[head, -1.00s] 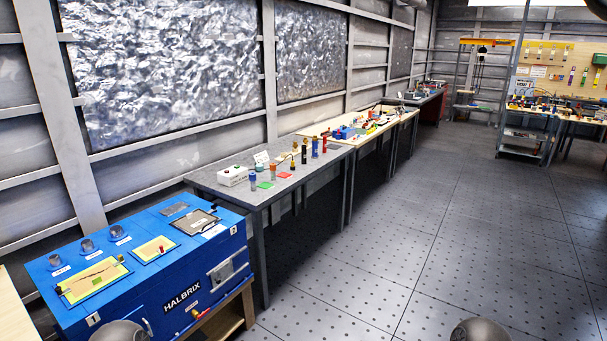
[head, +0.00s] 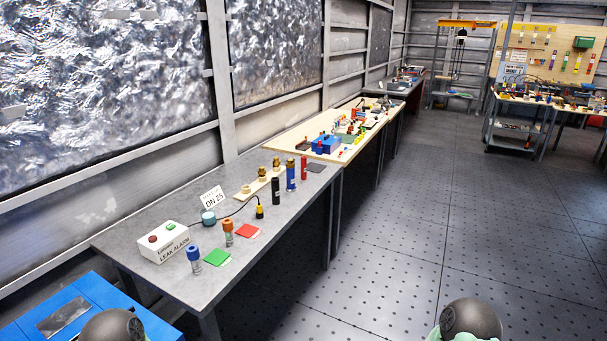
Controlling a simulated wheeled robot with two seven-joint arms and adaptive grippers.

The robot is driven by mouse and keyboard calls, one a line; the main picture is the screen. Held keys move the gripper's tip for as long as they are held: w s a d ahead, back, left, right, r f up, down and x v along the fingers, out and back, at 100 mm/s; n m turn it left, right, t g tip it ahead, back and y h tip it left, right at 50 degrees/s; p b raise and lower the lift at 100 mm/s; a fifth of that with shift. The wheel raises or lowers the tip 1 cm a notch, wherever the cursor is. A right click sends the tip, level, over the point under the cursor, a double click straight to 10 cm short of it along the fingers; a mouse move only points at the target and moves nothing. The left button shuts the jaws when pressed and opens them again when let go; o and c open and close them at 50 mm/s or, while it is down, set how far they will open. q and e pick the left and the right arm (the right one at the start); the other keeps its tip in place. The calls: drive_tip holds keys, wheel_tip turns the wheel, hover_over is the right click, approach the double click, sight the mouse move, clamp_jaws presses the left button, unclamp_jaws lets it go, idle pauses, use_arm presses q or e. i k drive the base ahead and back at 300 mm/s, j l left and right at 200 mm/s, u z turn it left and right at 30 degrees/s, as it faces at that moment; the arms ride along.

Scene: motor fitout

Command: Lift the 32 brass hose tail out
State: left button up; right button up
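Two small brass fittings, one at the back (head: 276,162) and one nearer (head: 262,173), stand on a pale rack (head: 243,196) on the grey bench. They look like hose tails, but I cannot read any size on them, so I cannot tell which is the 32. A white sign (head: 213,198) reading "DN 25" stands by the rack. A blue cylinder (head: 291,179) with a brass-coloured top stands beside the rack. Neither of my grippers shows; only rounded grey parts of my own body are at the bottom edge.
The grey bench (head: 165,285) also holds a white leak alarm box (head: 163,243), blue-topped (head: 194,261) and orange-topped vials (head: 228,233), green (head: 217,258) and red mats (head: 248,231), and black (head: 276,191) and red cylinders (head: 304,167). A blue unit (head: 98,290) is lower left. The floor on the right is clear.

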sight(290, 164)
drive_tip(key=i, duration=0.35)
drive_tip(key=i+l+u, duration=0.1)
drive_tip(key=u, duration=0.3)
drive_tip(key=i+l+u, duration=0.15)
drive_tip(key=u, duration=0.3)
drive_tip(key=i+l+u, duration=0.1)
drive_tip(key=u, duration=0.3)
drive_tip(key=l, duration=0.1)
